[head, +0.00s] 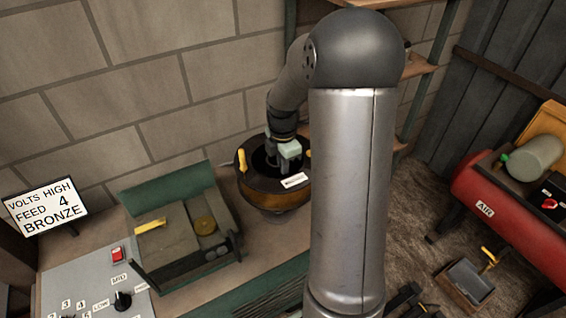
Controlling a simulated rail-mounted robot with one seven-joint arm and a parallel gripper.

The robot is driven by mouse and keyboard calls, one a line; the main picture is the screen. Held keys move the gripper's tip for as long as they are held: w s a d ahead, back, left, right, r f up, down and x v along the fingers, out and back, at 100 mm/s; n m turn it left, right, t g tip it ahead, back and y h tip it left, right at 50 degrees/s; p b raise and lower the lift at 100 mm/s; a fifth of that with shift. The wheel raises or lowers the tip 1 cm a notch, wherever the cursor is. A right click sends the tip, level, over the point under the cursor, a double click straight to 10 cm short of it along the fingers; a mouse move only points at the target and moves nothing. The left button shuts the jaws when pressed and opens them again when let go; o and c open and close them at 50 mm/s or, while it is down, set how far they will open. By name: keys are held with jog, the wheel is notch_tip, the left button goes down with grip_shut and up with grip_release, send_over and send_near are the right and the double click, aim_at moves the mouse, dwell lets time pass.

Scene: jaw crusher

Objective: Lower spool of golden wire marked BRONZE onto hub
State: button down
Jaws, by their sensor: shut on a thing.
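The spool of golden wire (266,188) is a round, dark-topped thing with a golden-brown side, in the middle of the head view. A small white label (295,181) on it is too small to read. My gripper (288,160) points down into its dark centre and is shut on the spool; the fingertips are mostly hidden. Yellow pieces stand at its left and right edges. A narrower rounded base shows below it; the hub itself is hidden, and I cannot tell whether the spool touches it.
A sign (46,207) reads VOLTS HIGH, FEED 4, BRONZE. A control panel (85,285) with a red switch and dial lies front left. A red air tank (484,204) stands right. A block wall is behind.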

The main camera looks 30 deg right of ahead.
aim_at(283, 182)
jog(key=shift+f+b, duration=5.1)
jog(key=shift+f, duration=2.6)
jog(key=c, duration=1.5)
grip_release()
jog(key=shift+r, duration=0.1)
notch_tip(283, 182, up, 8)
jog(key=p, duration=0.6)
jog(key=shift+s, duration=0.1)
jog(key=shift+s, duration=0.1)
